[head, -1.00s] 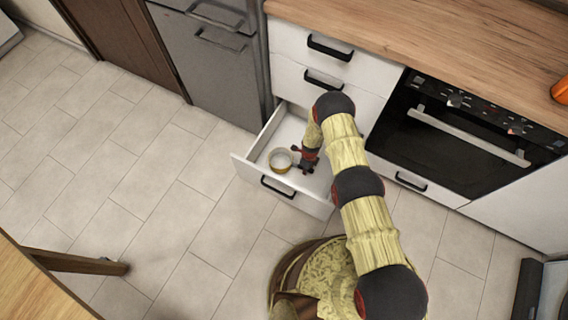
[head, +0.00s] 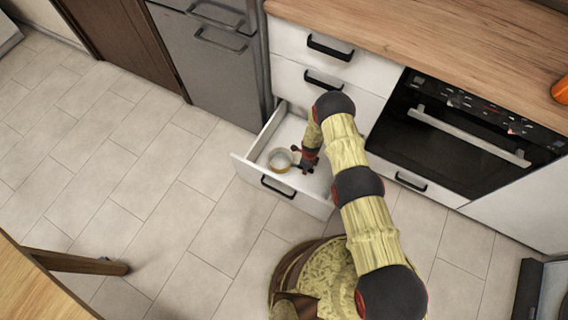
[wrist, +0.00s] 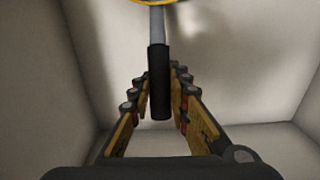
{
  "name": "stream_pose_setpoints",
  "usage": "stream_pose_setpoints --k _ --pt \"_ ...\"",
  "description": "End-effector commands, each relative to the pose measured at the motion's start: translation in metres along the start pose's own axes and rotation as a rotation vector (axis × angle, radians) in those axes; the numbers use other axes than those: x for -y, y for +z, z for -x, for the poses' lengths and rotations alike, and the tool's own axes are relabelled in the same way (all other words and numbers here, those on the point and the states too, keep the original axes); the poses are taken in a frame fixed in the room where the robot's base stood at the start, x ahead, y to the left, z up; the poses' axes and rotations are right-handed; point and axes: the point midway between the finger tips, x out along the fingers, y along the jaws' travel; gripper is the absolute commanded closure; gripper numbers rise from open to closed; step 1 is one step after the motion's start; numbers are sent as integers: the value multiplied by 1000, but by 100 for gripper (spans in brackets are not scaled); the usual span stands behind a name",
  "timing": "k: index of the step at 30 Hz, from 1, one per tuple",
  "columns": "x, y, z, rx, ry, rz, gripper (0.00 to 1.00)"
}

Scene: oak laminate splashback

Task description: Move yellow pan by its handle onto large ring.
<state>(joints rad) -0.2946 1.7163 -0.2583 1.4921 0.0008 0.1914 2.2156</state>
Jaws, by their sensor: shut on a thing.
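The yellow pan (head: 271,163) sits inside the open lower drawer, with a pale inside and its handle towards my gripper (head: 304,160). In the wrist view the black handle grip (wrist: 159,85) lies between my gripper's fingers (wrist: 158,72), which are shut on it. A grey metal neck joins the grip to the pan's yellow rim (wrist: 165,2) at the top edge; most of the pan is out of that view. I cannot tell any gap between pan and drawer floor. The large ring is not seen in any view.
The drawer's front panel (head: 283,191) and its side walls surround the pan closely. A black-fronted oven (head: 455,140) stands to the right, under a wooden worktop (head: 430,45). An orange object (head: 562,91) is at the worktop's right edge.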

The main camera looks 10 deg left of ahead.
Motion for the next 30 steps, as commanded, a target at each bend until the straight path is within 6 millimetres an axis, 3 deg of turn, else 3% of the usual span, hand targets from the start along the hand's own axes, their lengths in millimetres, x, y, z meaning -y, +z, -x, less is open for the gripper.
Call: stream_pose_setpoints --k 30 --pt "1 1 42 1 -2 0 100"
